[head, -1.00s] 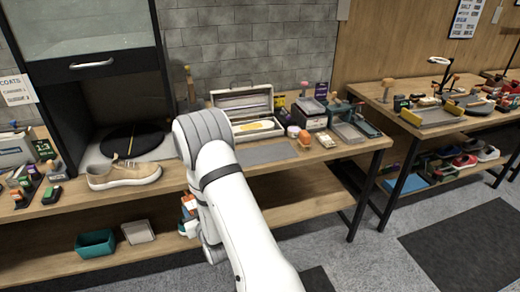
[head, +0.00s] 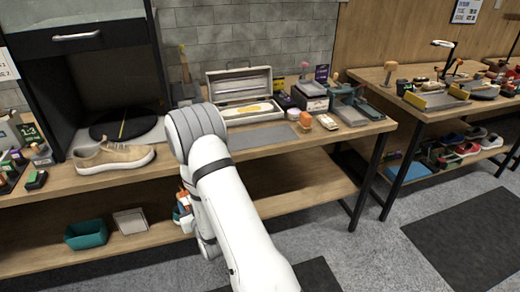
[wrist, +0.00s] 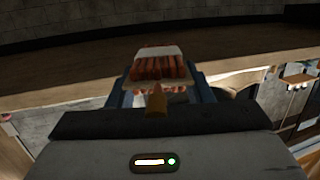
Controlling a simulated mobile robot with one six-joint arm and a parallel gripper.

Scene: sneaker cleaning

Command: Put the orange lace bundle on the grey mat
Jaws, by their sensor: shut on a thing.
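The orange lace bundle (wrist: 157,68), with a pale band around it, is between the fingers of my gripper (wrist: 159,88) in the wrist view. My gripper is shut on it. In the head view the bundle (head: 184,200) shows as a small orange and white patch beside my arm, in front of the bench and below its top; the gripper is mostly hidden there. The grey mat (head: 262,137) lies flat on the bench top, to the right of my arm, its left part hidden by the arm. The visible part of the mat is bare.
A tan sneaker (head: 112,158) stands on the bench at left. Behind the mat is an open case (head: 245,108). An orange object (head: 305,120) and a jar (head: 293,114) stand right of the mat. The bench front edge and lower shelf (head: 290,190) are near my arm.

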